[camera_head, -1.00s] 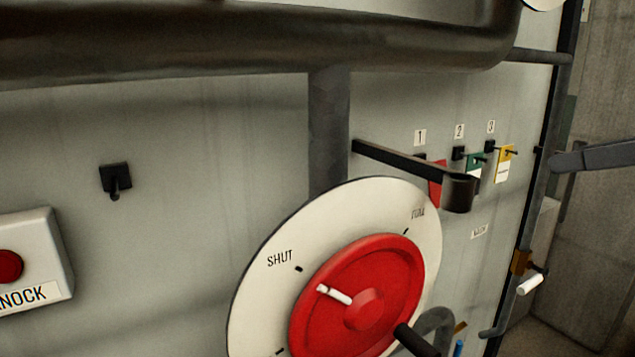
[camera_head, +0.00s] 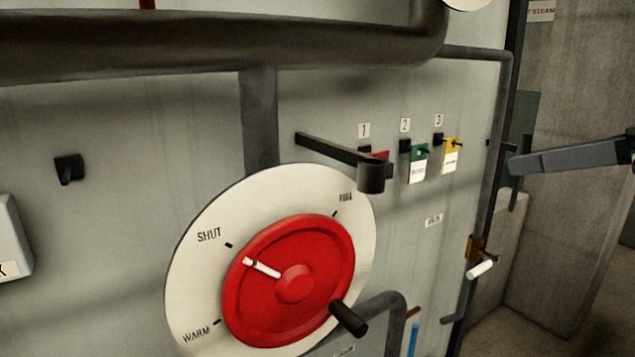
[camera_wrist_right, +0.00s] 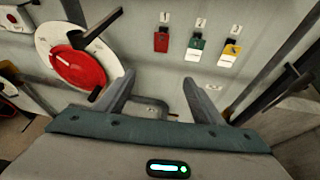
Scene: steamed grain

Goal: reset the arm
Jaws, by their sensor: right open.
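My right arm comes in from the right edge of the head view, and its gripper (camera_head: 514,165) is at the right, apart from the wall panel. In the right wrist view the right gripper (camera_wrist_right: 158,80) has its two fingers spread, with nothing between them. It faces the panel. My left gripper is not in view. The red wheel (camera_head: 335,265) sits on a round white dial (camera_head: 190,285), its white pointer towards SHUT. The wheel also shows in the wrist view (camera_wrist_right: 82,72), left of the fingers.
A dark lever arm (camera_head: 330,149) sticks out above the dial. Red (camera_head: 380,157), green (camera_head: 419,152) and yellow (camera_head: 452,146) tags hang under numbers 1 to 3. A thick pipe (camera_head: 200,45) crosses the top. A white-handled valve (camera_head: 480,269) is low right. A concrete wall (camera_head: 580,100) stands right.

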